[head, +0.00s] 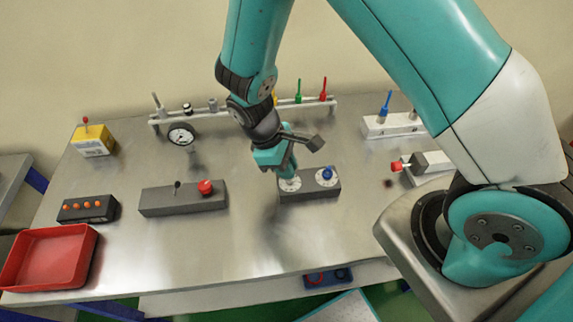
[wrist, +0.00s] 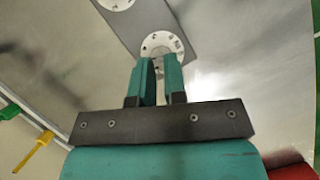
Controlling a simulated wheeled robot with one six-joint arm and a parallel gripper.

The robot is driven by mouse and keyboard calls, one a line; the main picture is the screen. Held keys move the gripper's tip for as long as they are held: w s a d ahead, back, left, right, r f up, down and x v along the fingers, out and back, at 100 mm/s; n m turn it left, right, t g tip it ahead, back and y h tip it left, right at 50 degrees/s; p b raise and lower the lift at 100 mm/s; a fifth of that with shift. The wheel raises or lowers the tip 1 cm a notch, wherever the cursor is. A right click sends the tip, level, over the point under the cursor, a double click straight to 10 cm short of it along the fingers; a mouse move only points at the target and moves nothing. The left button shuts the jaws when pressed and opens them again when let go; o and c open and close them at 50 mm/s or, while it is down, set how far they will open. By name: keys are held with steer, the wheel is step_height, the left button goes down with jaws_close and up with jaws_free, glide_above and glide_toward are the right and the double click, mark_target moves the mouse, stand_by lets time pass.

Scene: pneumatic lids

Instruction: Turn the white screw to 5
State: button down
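The white screw's round white dial (head: 289,184) is on the left of a dark grey block (head: 309,194) on the table. The dial also shows in the wrist view (wrist: 161,43), with small dark marks around its rim. My gripper (head: 287,168) points down at this dial, its fingertips at or just above it. In the wrist view my gripper's two teal fingers (wrist: 156,62) stand a little apart over the dial's near part. They hide the screw, and I cannot tell whether they touch it. The number that the screw points to is not readable.
A blue knob (head: 327,173) on a second dial sits close to the right on the same block. A grey box with a red button (head: 205,187) stands left. Behind is a rail (head: 230,112) with coloured handles. The table front is mostly clear.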

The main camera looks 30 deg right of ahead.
stand_by(0.3)
steer(key=m+g+y, duration=0.1)
steer(key=m, duration=0.3)
steer(key=shift+w+d+m, duration=0.1)
steer(key=shift+w+m, duration=0.05)
steer(key=shift+m, duration=0.25)
steer(key=m+y, duration=0.1)
steer(key=m, duration=0.1)
steer(key=m+y, duration=0.1)
steer(key=m, duration=0.2)
steer(key=shift+d+g, duration=0.2)
steer(key=shift+g, duration=0.1)
steer(key=m+y, duration=0.2)
steer(key=m, duration=0.3)
steer(key=shift+d+r, duration=0.1)
steer(key=shift+d, duration=0.05)
steer(key=m+t, duration=0.1)
steer(key=m, duration=0.1)
steer(key=m+y, duration=0.1)
steer(key=m, duration=0.1)
steer(key=shift+d+m+t+y, duration=0.1)
steer(key=shift+m+t+y, duration=0.2)
steer(key=shift+m+t, duration=0.1)
steer(key=c, duration=1.2)
jaws_free()
steer(key=shift+o, duration=0.2)
